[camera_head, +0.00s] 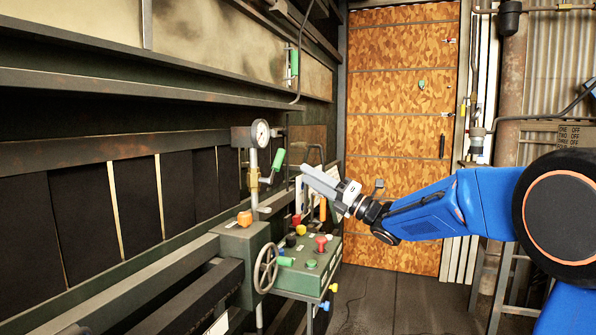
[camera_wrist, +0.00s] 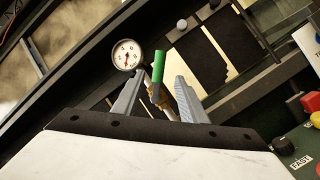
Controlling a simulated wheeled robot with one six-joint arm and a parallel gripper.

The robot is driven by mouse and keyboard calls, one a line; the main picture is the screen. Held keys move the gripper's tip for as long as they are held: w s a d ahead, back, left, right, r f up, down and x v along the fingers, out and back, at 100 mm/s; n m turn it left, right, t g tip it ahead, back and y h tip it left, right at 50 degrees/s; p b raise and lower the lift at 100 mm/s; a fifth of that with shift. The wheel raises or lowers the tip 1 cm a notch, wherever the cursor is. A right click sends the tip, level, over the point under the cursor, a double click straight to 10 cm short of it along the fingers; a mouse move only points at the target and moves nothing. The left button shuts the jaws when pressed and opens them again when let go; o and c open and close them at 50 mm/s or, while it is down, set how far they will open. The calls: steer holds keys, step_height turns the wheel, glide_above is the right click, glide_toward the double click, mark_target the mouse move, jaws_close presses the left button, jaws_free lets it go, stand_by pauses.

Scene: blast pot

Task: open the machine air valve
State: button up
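The air valve's green handle (camera_head: 278,160) stands tilted on a brass valve body (camera_head: 254,178) on a vertical pipe, below a round pressure gauge (camera_head: 260,133). My gripper (camera_head: 306,172) is to the right of the handle in the head view, pointing left towards it. In the wrist view my gripper (camera_wrist: 159,79) has its two grey fingers apart with nothing held. The green handle (camera_wrist: 158,66) appears between the fingertips there, and the gauge (camera_wrist: 127,54) is left of it. The head view shows the handle apart from the fingers.
Below is a green control box with a red knob (camera_head: 320,243), a green button (camera_head: 311,264) and a handwheel (camera_head: 266,268). A wooden door (camera_head: 400,100) stands behind. Dark floor (camera_head: 400,300) is clear at the right.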

mark_target(273, 167)
steer(key=shift+v, duration=0.8)
steer(key=shift+c, duration=0.4)
steer(key=c, duration=0.5)
steer(key=shift+s+a+r+n+g, duration=0.1)
steer(key=shift+a+n+g, duration=0.2)
steer(key=shift+n, duration=0.1)
jaws_close()
step_height(273, 167, up, 5)
steer(key=w+d+n+h, duration=0.1)
steer(key=w+n+h, duration=0.1)
steer(key=n+h, duration=1.1)
steer(key=w+a+n+y, duration=0.2)
steer(key=w+a+y, duration=0.1)
steer(key=a, duration=0.5)
steer(key=shift+w+f+n+g, duration=0.2)
steer(key=shift+w+n+g, duration=0.1)
steer(key=shift+w+n, duration=0.15)
